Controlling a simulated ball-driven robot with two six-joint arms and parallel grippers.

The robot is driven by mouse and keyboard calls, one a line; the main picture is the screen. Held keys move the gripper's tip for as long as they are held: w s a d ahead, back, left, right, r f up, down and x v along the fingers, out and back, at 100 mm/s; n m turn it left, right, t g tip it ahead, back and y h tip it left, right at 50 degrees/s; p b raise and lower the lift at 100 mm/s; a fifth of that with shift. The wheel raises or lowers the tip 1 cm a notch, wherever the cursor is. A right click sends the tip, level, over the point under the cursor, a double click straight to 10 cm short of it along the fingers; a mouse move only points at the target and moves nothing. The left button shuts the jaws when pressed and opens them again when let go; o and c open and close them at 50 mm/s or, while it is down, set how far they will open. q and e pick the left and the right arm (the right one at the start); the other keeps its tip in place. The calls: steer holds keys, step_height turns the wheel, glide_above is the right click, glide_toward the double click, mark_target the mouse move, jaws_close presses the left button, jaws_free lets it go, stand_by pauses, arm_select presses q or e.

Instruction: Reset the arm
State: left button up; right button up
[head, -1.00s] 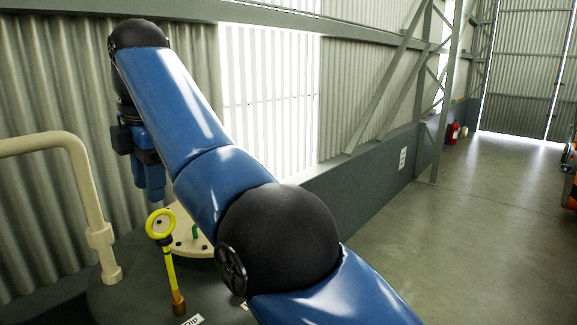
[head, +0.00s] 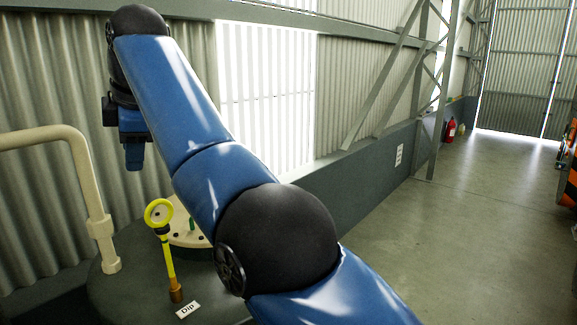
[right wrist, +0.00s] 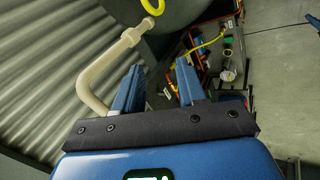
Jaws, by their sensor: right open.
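My right arm crosses the head view from the bottom right to the upper left. My right gripper (head: 134,155) hangs from its far end, pointing down, above and left of the yellow dipstick. In the right wrist view the two blue fingers of the right gripper (right wrist: 158,88) stand apart with nothing between them. The yellow dipstick (head: 165,245) with a ring handle stands upright in a brass fitting on the dark tank top; part of its ring (right wrist: 152,6) shows at the top of the right wrist view. My left gripper is not in view.
A cream pipe (head: 88,185) bends down to the tank top (head: 130,275) at the left. A cream flange (head: 185,225) is partly behind my arm. A "Dip" label (head: 188,310) lies by the dipstick. A corrugated wall is behind. Open floor (head: 460,210) lies right, with a red extinguisher (head: 450,130).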

steer(key=w+a+r+m+t+y, duration=0.4)
steer(key=w+r+m+t+y, duration=0.1)
steer(key=w, duration=0.2)
steer(key=w+d+f+m+t+y+b, duration=0.1)
steer(key=w+d+f+m+t+b, duration=0.25)
steer(key=w+f, duration=0.6)
steer(key=s+d+f+m+t+b, duration=0.1)
steer(key=s+d+f+m+t, duration=0.2)
steer(key=d+f, duration=0.7)
steer(key=s+d+f+m+t+b, duration=0.15)
steer(key=d+f+m+t, duration=0.35)
steer(key=f, duration=0.9)
steer(key=s+d+f+m+t+h+b, duration=0.1)
steer(key=s+d+f+m+h+b, duration=0.1)
steer(key=s+d+f, duration=0.7)
steer(key=s+d+f+m+h+b, duration=0.2)
steer(key=s+d+f, duration=0.5)
steer(key=d+f, duration=0.35)
steer(key=s+d+f+m+g+h+b, duration=0.1)
steer(key=s+d+f+h+b, duration=0.1)
steer(key=s+d+f, duration=0.3)
steer(key=s+d+f+m+g+h+b, duration=0.1)
steer(key=s+d+f, duration=0.4)
steer(key=s, duration=0.7)
steer(key=s+d+f+m+g+h+b, duration=0.2)
steer(key=s+d+f+h, duration=0.1)
steer(key=s+f, duration=0.4)
steer(key=shift+s+d+f+b, duration=0.35)
steer(key=shift+s+d, duration=0.55)
